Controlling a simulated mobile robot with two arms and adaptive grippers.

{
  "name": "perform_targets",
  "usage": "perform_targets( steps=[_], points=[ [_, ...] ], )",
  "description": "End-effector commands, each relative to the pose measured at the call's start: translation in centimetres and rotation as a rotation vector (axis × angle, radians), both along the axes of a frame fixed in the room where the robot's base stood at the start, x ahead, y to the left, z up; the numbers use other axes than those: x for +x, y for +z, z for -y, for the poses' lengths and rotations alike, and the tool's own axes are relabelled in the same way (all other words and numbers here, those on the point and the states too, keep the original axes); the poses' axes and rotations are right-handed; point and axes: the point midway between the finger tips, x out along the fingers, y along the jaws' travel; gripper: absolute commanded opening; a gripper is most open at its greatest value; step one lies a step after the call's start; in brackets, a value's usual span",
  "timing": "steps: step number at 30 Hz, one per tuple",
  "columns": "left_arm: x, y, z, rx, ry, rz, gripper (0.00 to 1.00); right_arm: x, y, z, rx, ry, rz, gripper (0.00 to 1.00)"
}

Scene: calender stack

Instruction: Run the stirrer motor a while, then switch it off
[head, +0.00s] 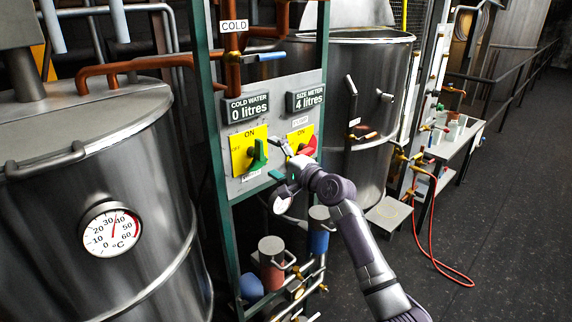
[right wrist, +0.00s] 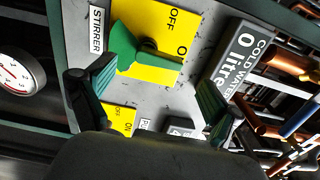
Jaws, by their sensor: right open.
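The stirrer switch is a yellow plate (head: 242,150) with a green handle (head: 258,155) on the grey panel (head: 243,186). In the right wrist view its green handle (right wrist: 130,50) and the words STIRRER and OFF show. My right gripper (head: 281,163) is in front of the panel, just right of the green handle. In the right wrist view, its open fingers (right wrist: 157,82) are spread either side below the handle, with nothing between them. My left gripper is not seen.
A second yellow switch (head: 296,136) with a red handle (head: 308,147) sits close on the right. Displays read 0 litres (head: 248,107) and 4 litres. A steel vat (head: 150,215) with a thermometer stands left, another vat (head: 375,75) behind. Pipes and valves lie below the panel.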

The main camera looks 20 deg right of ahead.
Motion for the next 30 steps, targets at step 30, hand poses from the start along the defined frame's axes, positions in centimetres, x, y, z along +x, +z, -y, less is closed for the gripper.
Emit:
perform_targets(
  steps=[30],
  points=[
    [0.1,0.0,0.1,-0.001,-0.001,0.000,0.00,-5.2,0.1,1.8,0.001,0.001,0.002,0.92]
  ],
)
